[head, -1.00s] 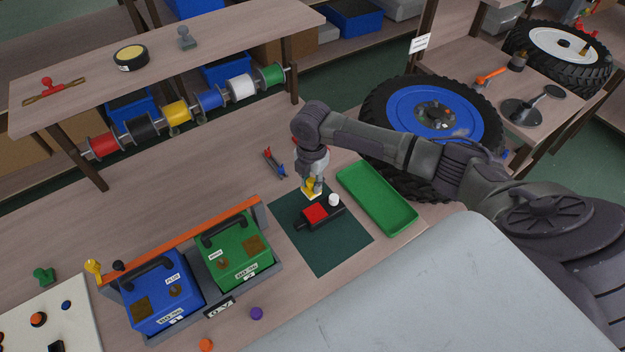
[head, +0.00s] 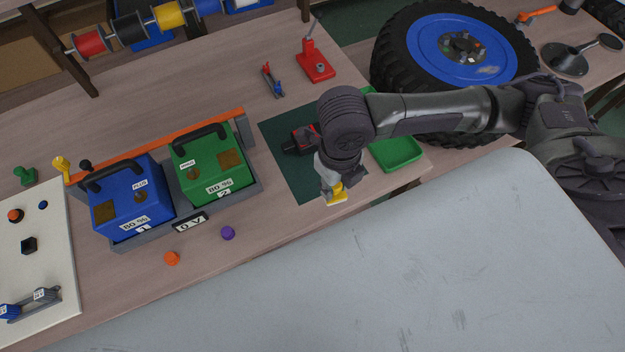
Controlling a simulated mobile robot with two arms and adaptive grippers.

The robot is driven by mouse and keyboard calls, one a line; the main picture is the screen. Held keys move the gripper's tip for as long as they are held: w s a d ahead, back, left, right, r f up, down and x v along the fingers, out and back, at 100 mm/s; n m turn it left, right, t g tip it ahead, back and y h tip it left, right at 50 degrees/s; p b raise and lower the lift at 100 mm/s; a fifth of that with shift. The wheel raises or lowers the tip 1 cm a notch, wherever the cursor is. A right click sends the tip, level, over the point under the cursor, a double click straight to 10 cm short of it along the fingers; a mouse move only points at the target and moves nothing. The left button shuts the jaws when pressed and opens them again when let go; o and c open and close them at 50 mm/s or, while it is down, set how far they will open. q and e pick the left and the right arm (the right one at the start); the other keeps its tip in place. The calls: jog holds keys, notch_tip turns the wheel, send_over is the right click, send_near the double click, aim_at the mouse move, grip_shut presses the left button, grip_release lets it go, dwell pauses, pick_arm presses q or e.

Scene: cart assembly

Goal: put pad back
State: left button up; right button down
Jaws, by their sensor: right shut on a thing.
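My right gripper (head: 334,188) reaches down at the near right edge of the dark green mat (head: 299,181). It is shut on a small, flat, yellowish piece that looks like the pad (head: 337,200); the fingers hide much of it. I cannot tell whether the piece touches the surface below. A black device with a red top (head: 298,140) lies on the mat, behind and left of the gripper, partly hidden by my right arm. My left gripper is not in view.
A green tray (head: 399,154) is partly behind my right arm. A blue box (head: 137,205) and a green box (head: 211,170) stand in a grey holder at left. An orange knob (head: 171,258) and a purple knob (head: 228,233) lie in front. A red stand (head: 315,66) is behind.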

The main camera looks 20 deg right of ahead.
jog(key=shift+s+f+n, duration=0.15)
jog(key=shift+s+n, duration=0.45)
jog(key=shift+s, duration=0.6)
jog(key=w+a+f, duration=0.2)
jog(key=w, duration=0.1)
jog(key=w+a+f+p, duration=0.1)
jog(key=w+f, duration=0.1)
jog(key=w, duration=0.1)
jog(key=w+a+f, duration=0.2)
jog(key=w, duration=0.1)
jog(key=shift+w+a+f+p, duration=0.3)
jog(key=shift+w+p, duration=0.05)
notch_tip(320, 180, down, 4)
jog(key=shift+r+p, duration=0.15)
jog(key=shift+p, duration=0.35)
jog(key=shift+f, duration=0.2)
jog(key=shift+f, duration=0.2)
jog(key=c, duration=0.9)
grip_release()
jog(key=shift+r, duration=0.15)
